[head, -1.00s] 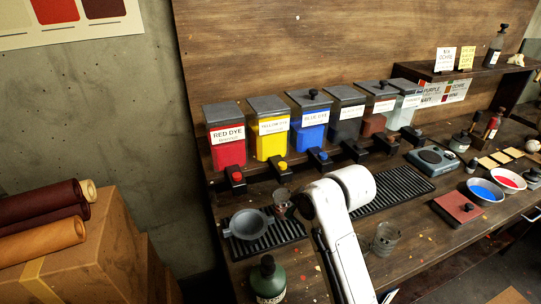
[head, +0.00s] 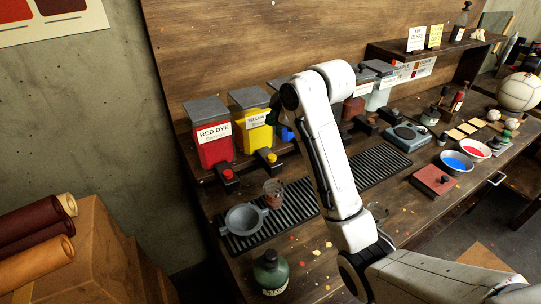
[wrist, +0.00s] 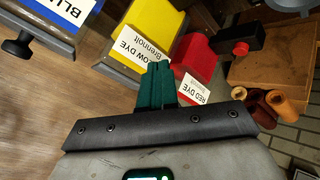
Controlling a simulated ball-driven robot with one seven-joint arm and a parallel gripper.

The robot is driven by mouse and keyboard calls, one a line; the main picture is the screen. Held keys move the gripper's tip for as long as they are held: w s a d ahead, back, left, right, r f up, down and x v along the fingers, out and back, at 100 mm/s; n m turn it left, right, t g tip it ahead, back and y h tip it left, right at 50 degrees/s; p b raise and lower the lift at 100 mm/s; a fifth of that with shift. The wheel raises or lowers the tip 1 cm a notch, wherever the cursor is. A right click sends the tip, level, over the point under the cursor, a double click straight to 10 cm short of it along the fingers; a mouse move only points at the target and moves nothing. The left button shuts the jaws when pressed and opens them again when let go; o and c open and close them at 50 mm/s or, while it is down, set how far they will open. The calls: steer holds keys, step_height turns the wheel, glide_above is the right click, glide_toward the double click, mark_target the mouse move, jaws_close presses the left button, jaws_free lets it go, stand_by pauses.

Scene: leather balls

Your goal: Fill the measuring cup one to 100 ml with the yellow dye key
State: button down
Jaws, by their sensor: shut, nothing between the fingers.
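The yellow dye dispenser (head: 253,137) stands between the red and blue ones, its yellow key (head: 271,157) on the block at its front. A small clear glass cup (head: 272,192) with a reddish-brown tint stands below it, by the drip grate. Another glass cup (head: 377,212) sits partly behind my arm. I cannot read which is cup one, nor any level. In the wrist view my gripper (wrist: 160,84) has its green fingers together and empty, in front of the yellow dispenser (wrist: 152,28). The yellow key is not visible there. The head view hides my fingers.
The red dispenser (head: 213,146) with its red key (head: 228,174) stands to the left. The blue one (head: 284,127) is mostly behind my arm. A grey bowl (head: 245,218) and a green bottle (head: 270,270) stand in front. A ribbed black grate (head: 301,206) runs along the bench.

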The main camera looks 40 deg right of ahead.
steer(key=shift+f, duration=0.2)
steer(key=b, duration=0.7)
glide_above(274, 158)
step_height(274, 158, down, 7)
steer(key=shift+r, duration=0.2)
steer(key=shift+f, duration=0.95)
steer(key=shift+f, duration=0.15)
stand_by(0.6)
steer(key=shift+f, duration=0.25)
steer(key=shift+f+b, duration=0.4)
steer(key=shift+f, duration=0.15)
stand_by(0.7)
steer(key=shift+r, duration=0.1)
stand_by(2.0)
steer(key=shift+r+p, duration=0.9)
steer(key=shift+p, duration=0.1)
